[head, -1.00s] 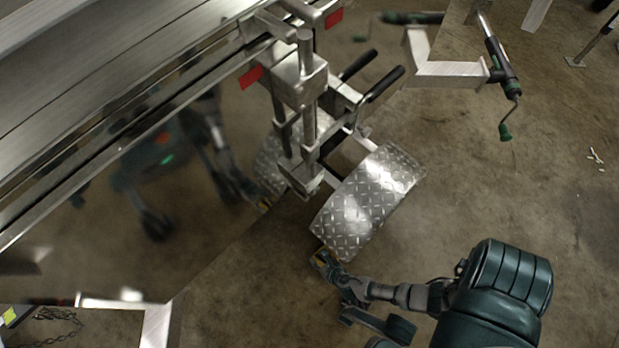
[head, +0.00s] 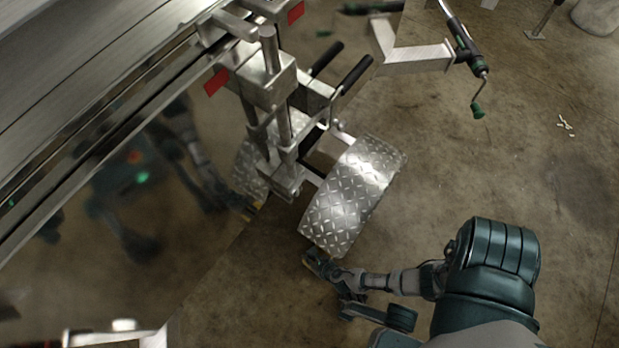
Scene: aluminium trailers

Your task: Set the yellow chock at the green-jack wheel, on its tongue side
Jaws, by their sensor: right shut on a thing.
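My right gripper (head: 317,264) is low by the near lower end of a diamond-plate fender (head: 355,190). It is shut on a small yellow-edged thing, apparently the yellow chock (head: 309,261), mostly hidden by the fingers. The wheel under the fender is hidden from above. The jack with green parts (head: 466,50) and a green crank grip (head: 477,109) is on the tongue frame at the upper right. I cannot tell whether the chock touches the wheel or floor. My left gripper is not in view.
The trailer's shiny side panel (head: 90,190) fills the left and mirrors my arm and the fender. A steel clamp post with black handles (head: 350,78) stands above the fender. A white metal bracket (head: 145,338) is at the lower left. Concrete floor (head: 500,160) is open at the right.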

